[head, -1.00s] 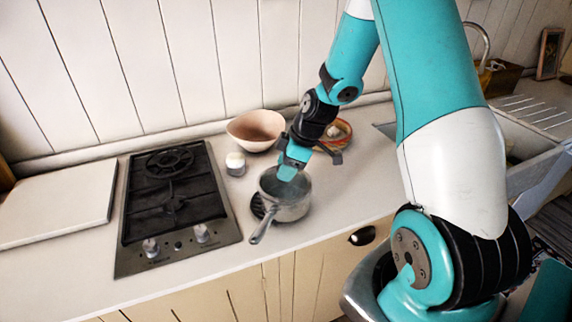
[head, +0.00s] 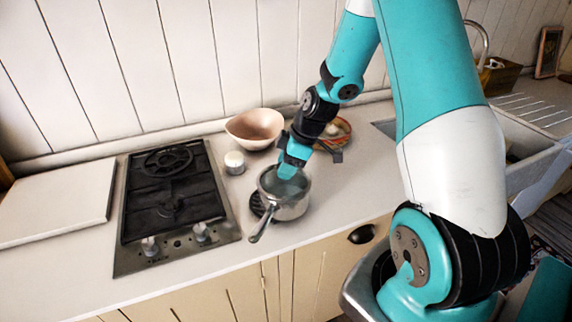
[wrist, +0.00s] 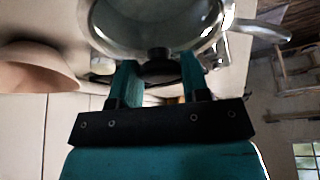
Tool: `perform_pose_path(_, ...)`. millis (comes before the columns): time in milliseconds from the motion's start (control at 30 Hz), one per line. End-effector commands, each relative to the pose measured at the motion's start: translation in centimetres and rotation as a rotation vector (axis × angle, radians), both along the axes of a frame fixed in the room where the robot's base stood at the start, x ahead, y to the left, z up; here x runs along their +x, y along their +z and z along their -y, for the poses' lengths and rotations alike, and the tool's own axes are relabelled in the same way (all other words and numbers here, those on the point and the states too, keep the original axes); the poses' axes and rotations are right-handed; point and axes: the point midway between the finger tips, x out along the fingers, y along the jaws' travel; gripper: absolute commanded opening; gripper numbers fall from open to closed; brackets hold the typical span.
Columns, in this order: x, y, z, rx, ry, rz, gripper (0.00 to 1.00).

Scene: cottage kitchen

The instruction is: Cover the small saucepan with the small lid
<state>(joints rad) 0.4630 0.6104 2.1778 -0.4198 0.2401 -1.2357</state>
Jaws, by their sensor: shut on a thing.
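The small saucepan (head: 290,210) stands near the counter's front edge, right of the hob, with its handle pointing to the front left. My gripper (head: 289,170) points down over its mouth. In the wrist view, my gripper (wrist: 160,75) is shut on the dark knob of the small lid (wrist: 158,55). The lid's round rim lies at the saucepan's mouth, and the pan's handle (wrist: 262,30) extends to the right. My gripper hides part of the lid in the head view. I cannot tell whether the lid rests fully on the rim.
A dark round trivet (head: 257,204) shows left of the saucepan. The gas hob (head: 140,258) is further left, beside a pale board (head: 60,205). A pink bowl (head: 255,125), a small white-topped jar (head: 235,163) and a patterned bowl (head: 345,128) stand behind.

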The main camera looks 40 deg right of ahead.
Motion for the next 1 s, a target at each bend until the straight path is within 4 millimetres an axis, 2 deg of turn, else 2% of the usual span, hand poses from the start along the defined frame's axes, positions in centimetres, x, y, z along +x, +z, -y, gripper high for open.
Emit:
perform_pose_path(567,0.01,-0.02,0.00,0.000,0.000,0.000,0.09)
perform_pose_path(1000,0.02,-0.85,-0.01,0.000,0.000,0.000,0.09)
